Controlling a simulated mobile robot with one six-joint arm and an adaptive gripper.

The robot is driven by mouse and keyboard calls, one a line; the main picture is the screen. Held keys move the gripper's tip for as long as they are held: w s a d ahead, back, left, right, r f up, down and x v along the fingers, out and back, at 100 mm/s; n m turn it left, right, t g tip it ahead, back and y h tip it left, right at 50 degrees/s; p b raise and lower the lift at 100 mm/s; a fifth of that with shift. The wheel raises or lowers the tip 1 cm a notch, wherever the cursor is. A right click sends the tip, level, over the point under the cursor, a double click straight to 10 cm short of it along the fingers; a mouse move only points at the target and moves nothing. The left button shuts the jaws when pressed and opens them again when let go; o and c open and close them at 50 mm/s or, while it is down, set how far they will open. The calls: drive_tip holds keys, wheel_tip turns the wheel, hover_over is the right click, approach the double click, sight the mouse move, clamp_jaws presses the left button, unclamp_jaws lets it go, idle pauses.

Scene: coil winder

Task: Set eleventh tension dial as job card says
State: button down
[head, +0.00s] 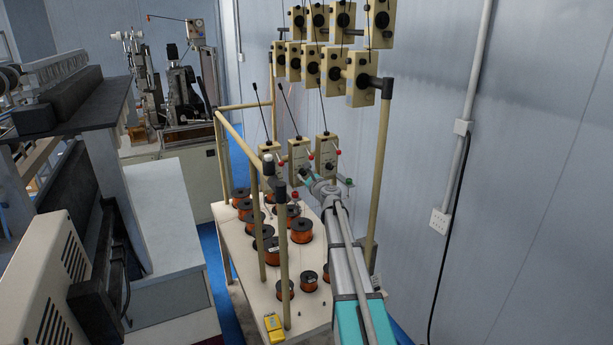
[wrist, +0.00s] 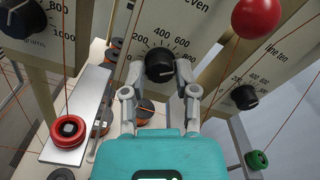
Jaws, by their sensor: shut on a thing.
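In the wrist view, a black dial knob (wrist: 158,65) sits on a cream panel whose label ends in "even", with scale marks 200, 400, 600 and 800 around it. My gripper (wrist: 160,72) has one finger on each side of this knob and is shut on it. The knob's pointer mark is too small to read. In the head view, my arm reaches to the lower row of cream tension boxes (head: 299,154), and its end hides the fingers and the dial there. I cannot make out a job card's text in either view.
A neighbouring panel marked "ten" has its own black knob (wrist: 244,97), with a red ball (wrist: 256,18) close to my right finger. Another black knob (wrist: 21,18) is at upper left. Copper wire spools (head: 301,230) crowd the table below, beside frame posts (head: 283,260). Thin wires run nearby.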

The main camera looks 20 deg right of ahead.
drive_tip(key=n, duration=0.6)
idle(0.3)
idle(0.4)
drive_tip(key=shift+c, duration=1.8)
unclamp_jaws()
drive_tip(key=s, duration=1.2)
drive_tip(key=shift+d, duration=0.2)
